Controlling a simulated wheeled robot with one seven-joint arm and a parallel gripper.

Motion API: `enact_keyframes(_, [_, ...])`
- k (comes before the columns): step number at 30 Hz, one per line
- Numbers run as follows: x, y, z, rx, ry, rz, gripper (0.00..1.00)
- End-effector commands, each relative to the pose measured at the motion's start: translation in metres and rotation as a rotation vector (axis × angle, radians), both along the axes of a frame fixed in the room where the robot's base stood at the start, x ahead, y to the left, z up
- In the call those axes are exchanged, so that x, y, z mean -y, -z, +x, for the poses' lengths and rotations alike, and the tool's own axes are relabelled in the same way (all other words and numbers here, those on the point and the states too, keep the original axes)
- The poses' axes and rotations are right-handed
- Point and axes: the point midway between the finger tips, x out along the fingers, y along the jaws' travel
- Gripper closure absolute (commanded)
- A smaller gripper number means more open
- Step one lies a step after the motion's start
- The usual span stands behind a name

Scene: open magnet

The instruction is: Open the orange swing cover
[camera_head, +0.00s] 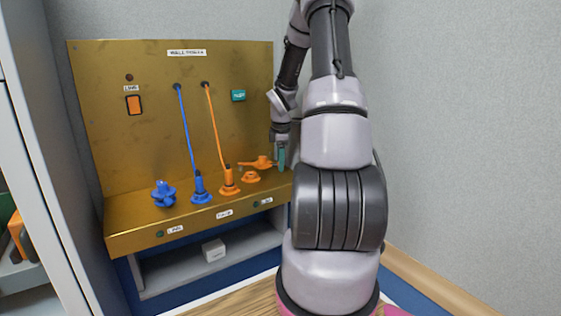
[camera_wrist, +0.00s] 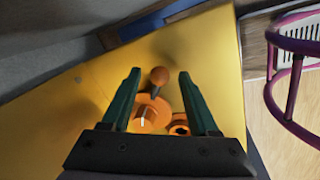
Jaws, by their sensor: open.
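The orange swing cover (camera_head: 258,162) is at the right end of the brass panel's ledge, just above a round orange base (camera_head: 251,177). In the wrist view the cover is an orange disc (camera_wrist: 150,113) with a dark stem ending in a round knob (camera_wrist: 159,76). A smaller orange ring with a dark centre (camera_wrist: 180,126) sits beside the disc, partly hidden by my gripper. My gripper (camera_head: 282,160) points down at the cover's right end. In the wrist view its teal fingers are apart, one on each side of the knob, with visible gaps; contact is not visible.
Left along the ledge (camera_head: 190,220) stand an orange plug (camera_head: 229,182) and a blue plug (camera_head: 200,188) with cables, and a blue knobbed part (camera_head: 163,194). The brass back panel (camera_head: 130,80) rises behind. A grey wall (camera_head: 460,120) is at right. A magenta frame (camera_wrist: 283,95) shows right.

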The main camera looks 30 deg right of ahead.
Motion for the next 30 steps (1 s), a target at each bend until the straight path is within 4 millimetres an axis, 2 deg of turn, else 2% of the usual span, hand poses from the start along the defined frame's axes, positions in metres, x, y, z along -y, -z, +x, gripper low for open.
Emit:
enact_keyframes(5, [0.0, -0.013, -0.002, 0.002, 0.002, -0.001, 0.4])
enact_keyframes(15, [-0.006, -0.078, -0.013, 0.005, 0.002, -0.002, 0.4])
enact_keyframes(18, [-0.007, -0.092, -0.016, 0.002, 0.001, -0.002, 0.4])
enact_keyframes(24, [-0.008, -0.105, -0.019, 0.0, 0.001, 0.0, 0.4])
enact_keyframes(30, [-0.009, -0.106, -0.019, 0.0, 0.0, 0.0, 0.4])
